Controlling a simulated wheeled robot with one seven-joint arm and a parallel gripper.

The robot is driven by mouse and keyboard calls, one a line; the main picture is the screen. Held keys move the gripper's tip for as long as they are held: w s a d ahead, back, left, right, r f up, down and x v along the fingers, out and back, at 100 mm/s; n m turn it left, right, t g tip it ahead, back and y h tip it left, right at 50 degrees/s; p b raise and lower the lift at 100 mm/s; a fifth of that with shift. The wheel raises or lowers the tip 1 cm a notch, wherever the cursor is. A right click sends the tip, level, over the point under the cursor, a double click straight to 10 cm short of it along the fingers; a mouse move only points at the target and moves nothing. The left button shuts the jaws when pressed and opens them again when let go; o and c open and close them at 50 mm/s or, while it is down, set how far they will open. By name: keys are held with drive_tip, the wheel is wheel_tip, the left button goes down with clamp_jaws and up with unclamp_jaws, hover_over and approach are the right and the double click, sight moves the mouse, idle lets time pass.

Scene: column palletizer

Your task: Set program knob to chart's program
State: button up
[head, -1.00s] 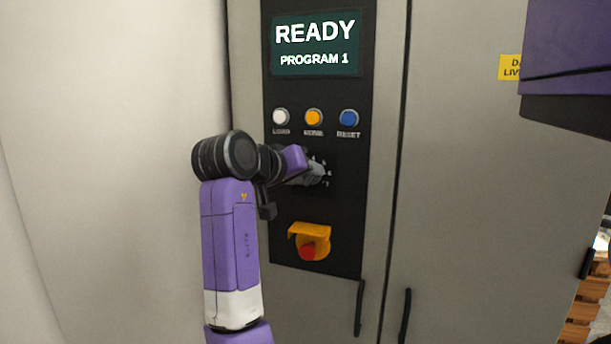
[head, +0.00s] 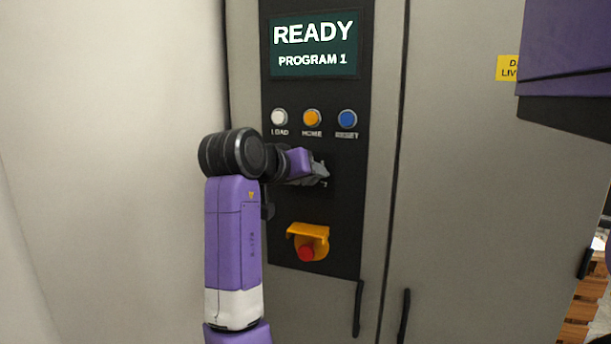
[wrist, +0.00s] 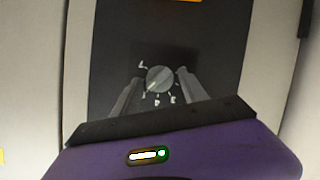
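The program knob (wrist: 160,79) is a grey round dial on the black control panel (head: 330,205), with small white numbers around it in the wrist view. In the head view my gripper hides most of it. My gripper (wrist: 157,88) is open, with one finger on each side of the knob in the wrist view. In the head view my gripper (head: 322,173) is at the panel below the buttons. I cannot tell whether the fingers touch the knob. The display (head: 314,45) reads READY, PROGRAM 1. No chart is seen.
White, orange and blue buttons (head: 312,118) labelled LOAD, HOME and RESET sit just above my gripper. A red emergency stop (head: 307,253) under a yellow guard sits below it. Black door handles (head: 404,316) are lower right. A yellow label (head: 508,68) is on the right door.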

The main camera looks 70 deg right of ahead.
drive_tip(key=shift+o, duration=0.2)
drive_tip(key=v, duration=0.7)
drive_tip(key=shift+a+r+b, duration=0.2)
drive_tip(key=shift+a+b, duration=0.2)
